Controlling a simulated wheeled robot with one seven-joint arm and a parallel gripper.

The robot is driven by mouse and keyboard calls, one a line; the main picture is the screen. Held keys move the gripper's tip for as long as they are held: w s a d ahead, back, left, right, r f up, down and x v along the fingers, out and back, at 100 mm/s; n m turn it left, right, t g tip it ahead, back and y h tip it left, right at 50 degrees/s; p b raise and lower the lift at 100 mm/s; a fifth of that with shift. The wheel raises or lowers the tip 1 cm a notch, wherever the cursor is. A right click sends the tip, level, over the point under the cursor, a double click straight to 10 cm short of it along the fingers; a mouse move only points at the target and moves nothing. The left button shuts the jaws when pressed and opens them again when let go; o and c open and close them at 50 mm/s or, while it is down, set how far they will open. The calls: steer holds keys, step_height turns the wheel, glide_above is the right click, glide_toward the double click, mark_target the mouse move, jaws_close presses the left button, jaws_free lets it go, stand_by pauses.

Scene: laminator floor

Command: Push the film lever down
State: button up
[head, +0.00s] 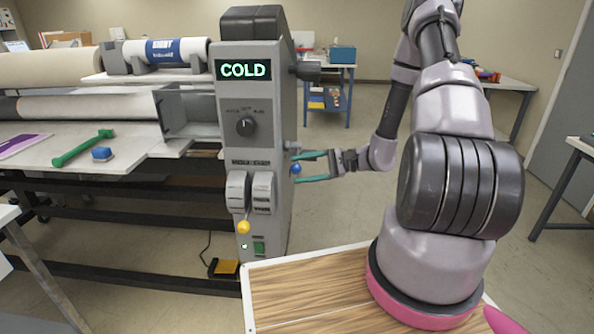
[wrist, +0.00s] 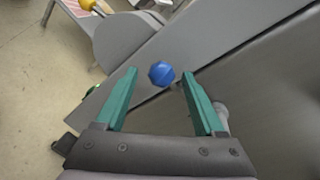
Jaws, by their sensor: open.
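The laminator's grey end housing (head: 255,120) stands left of my arm, with a lit "COLD" display. A blue ball knob (head: 295,168) sticks out from its right side; its shaft is hard to make out. A lever with a yellow ball knob (head: 243,227) is low on the front face, below two grey rockers. Which one is the film lever I cannot read. My gripper (head: 294,169) is open, its teal fingers above and below the blue knob. In the wrist view the blue knob (wrist: 161,73) appears between the fingertips (wrist: 160,76), with visible gaps on both sides; contact cannot be told.
A black dial (head: 246,126) is on the front panel. A green button (head: 259,248) is near its bottom. The side wall of the housing is close to my fingers.

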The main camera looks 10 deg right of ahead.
steer(key=v, duration=0.9)
steer(key=shift+r, duration=0.15)
steer(key=s+a+r+n+t+h, duration=0.1)
steer(key=s+r+h, duration=0.3)
steer(key=r, duration=0.7)
steer(key=s+a+r+n+t+h, duration=0.1)
steer(key=s+r+n+h, duration=0.2)
steer(key=r, duration=0.7)
steer(key=s+a+r+n+t+h, duration=0.1)
steer(key=s+a+r+n+h, duration=0.1)
steer(key=s+r+h, duration=0.4)
steer(key=s+r+n, duration=0.1)
steer(key=s+r, duration=0.3)
steer(key=r, duration=0.1)
steer(key=shift+s+r+t+h, duration=0.15)
steer(key=shift+r+t+h, duration=0.15)
steer(key=shift+t+h, duration=0.1)
